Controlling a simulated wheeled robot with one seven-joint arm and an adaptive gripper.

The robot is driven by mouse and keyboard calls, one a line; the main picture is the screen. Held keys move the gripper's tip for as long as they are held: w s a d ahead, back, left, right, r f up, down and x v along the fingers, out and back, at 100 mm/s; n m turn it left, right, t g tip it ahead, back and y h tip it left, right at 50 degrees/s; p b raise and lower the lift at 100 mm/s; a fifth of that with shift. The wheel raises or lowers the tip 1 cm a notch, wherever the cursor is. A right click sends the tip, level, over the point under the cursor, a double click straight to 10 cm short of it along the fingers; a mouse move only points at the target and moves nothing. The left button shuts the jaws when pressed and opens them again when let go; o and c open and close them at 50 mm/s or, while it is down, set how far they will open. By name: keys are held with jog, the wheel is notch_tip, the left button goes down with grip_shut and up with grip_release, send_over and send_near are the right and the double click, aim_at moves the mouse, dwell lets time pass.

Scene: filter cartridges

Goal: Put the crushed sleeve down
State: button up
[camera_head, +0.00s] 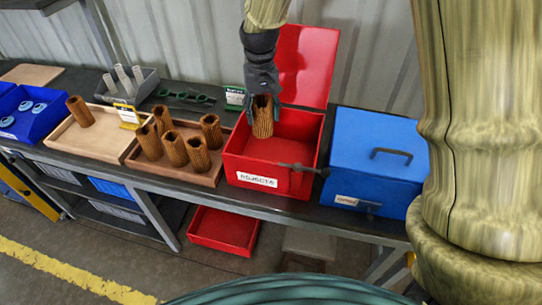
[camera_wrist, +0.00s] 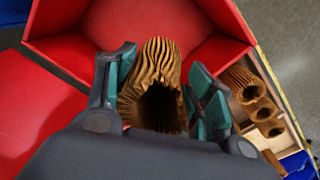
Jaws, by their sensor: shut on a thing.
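My gripper (camera_head: 264,100) is shut on a brown pleated sleeve (camera_head: 263,122), holding it over the open red box (camera_head: 236,143) labelled as rejects. In the wrist view the sleeve (camera_wrist: 156,65) sits between the green-padded fingers (camera_wrist: 158,95), its dark open end toward the camera and its rim uneven. The red box's walls and floor (camera_wrist: 130,25) show behind it. The sleeve looks upright in the head view; whether its lower end touches the box floor I cannot tell.
The red lid (camera_head: 305,60) stands open behind. A closed blue box (camera_head: 375,150) is at right. A wooden tray (camera_head: 205,178) with several brown sleeves is at left, beside another tray (camera_head: 92,148) holding one sleeve. A red bin (camera_head: 222,232) lies below the bench.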

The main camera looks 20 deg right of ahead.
aim_at(260, 132)
jog(key=f, duration=0.5)
jog(key=w+f, duration=0.1)
jog(key=f, duration=0.2)
jog(key=shift+a+f, duration=0.2)
jog(key=shift+f, duration=0.15)
jog(key=shift+f+p, duration=0.7)
jog(key=shift+f, duration=1.55)
jog(key=shift+f, duration=0.15)
jog(key=o, duration=1)
jog(key=shift+r+b, duration=1.3)
jog(key=shift+r, duration=4.85)
